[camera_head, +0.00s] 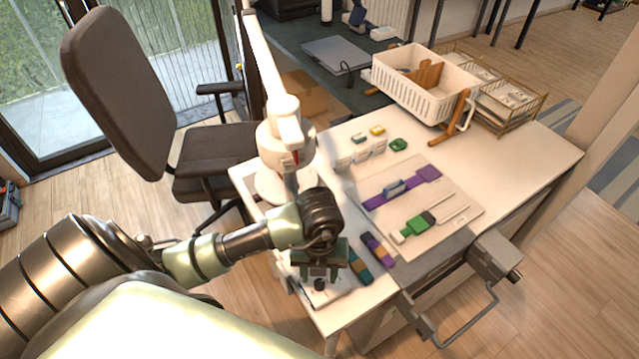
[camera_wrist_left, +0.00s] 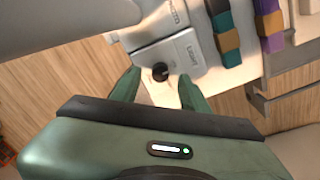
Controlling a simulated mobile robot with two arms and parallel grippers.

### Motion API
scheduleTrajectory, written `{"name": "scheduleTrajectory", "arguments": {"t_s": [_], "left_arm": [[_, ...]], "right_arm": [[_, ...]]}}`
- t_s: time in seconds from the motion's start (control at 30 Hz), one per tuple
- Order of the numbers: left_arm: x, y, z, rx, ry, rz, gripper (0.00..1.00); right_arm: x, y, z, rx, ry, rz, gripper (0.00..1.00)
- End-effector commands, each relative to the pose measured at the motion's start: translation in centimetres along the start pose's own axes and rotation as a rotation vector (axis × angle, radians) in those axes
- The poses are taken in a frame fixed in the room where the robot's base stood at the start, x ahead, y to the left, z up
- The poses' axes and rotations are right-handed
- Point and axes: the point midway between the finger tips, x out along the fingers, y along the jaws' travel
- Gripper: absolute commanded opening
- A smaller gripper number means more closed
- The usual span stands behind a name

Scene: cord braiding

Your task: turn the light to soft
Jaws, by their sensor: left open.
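A pale control box (camera_wrist_left: 185,52) marked LIGHT sits near the table's front left edge. It has a round black knob (camera_wrist_left: 160,71), which also shows in the head view (camera_head: 319,284). My left gripper (camera_wrist_left: 158,88) is open, with one green finger on each side of the knob in the left wrist view. I cannot tell whether the fingers touch it. In the head view my left gripper (camera_head: 320,272) is over the box and hides part of it. A white lamp (camera_head: 285,140) stands behind on the table's left. My right gripper is not in view.
Teal and purple cord bundles (camera_head: 377,249) lie right of the box. A board (camera_head: 455,215) with purple and green pieces lies mid-table. A white basket (camera_head: 425,90) stands at the back. A grey metal fixture (camera_head: 495,255) juts from the front edge. A dark chair (camera_head: 125,90) stands left.

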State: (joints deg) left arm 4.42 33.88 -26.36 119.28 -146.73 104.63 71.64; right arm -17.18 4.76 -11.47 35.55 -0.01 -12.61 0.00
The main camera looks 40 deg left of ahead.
Motion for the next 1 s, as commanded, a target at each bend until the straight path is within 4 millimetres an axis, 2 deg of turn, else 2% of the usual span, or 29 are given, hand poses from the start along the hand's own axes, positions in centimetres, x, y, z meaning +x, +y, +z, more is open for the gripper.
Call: {"name": "scheduleTrajectory", "arguments": {"t_s": [0.2, 0.53, 0.57, 0.7, 1.0], "left_arm": [[2.5, 0.0, 0.0, 0.000, 0.001, 0.000, 0.45], [3.1, -0.1, 0.0, 0.002, -0.001, -0.003, 0.45], [3.1, -0.1, 0.0, 0.002, 0.000, -0.003, 0.39], [3.0, -0.1, 0.0, 0.002, 0.000, -0.003, 0.00], [3.0, 0.0, 0.0, 0.019, -0.001, -0.002, 0.00]], "right_arm": [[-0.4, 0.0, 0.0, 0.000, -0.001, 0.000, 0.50], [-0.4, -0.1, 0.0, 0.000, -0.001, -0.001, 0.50], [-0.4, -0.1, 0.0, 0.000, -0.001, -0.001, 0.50], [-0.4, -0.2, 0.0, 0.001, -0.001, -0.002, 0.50], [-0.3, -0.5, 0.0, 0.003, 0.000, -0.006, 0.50]]}}
